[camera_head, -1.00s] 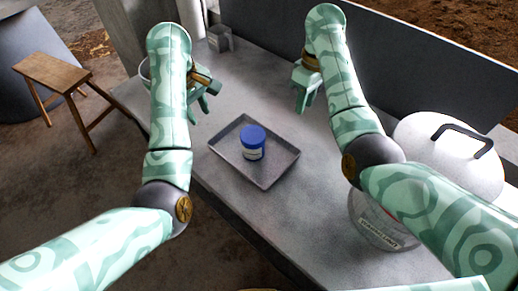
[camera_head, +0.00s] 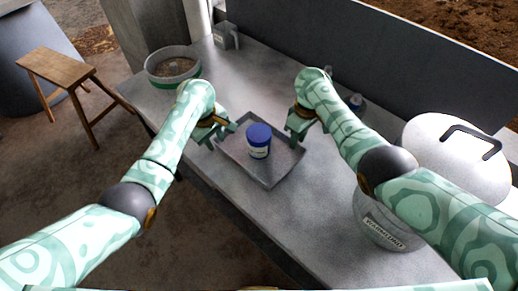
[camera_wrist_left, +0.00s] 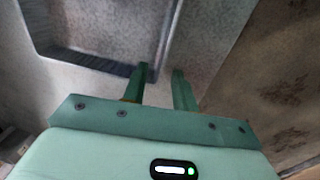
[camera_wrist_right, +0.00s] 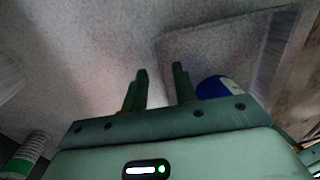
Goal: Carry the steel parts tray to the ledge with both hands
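The grey steel tray (camera_head: 284,166) lies flat on the grey worktop. A blue-lidded jar (camera_head: 259,141) stands upright inside it. My left gripper (camera_head: 222,131) is at the tray's left edge. In the left wrist view its fingers (camera_wrist_left: 162,74) are apart and empty, with the tray's rim (camera_wrist_left: 105,62) close by the left finger. My right gripper (camera_head: 299,127) is at the tray's right far corner. In the right wrist view its fingers (camera_wrist_right: 160,73) are apart, with the tray (camera_wrist_right: 205,45) just to their right. I cannot tell whether either gripper touches the rim. I cannot identify the ledge.
A round bowl of grain (camera_head: 172,68) and a small grey box (camera_head: 224,36) stand at the worktop's far left. A small bottle (camera_head: 355,102) is behind my right arm. A wooden stool (camera_head: 60,70) is left of the worktop.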

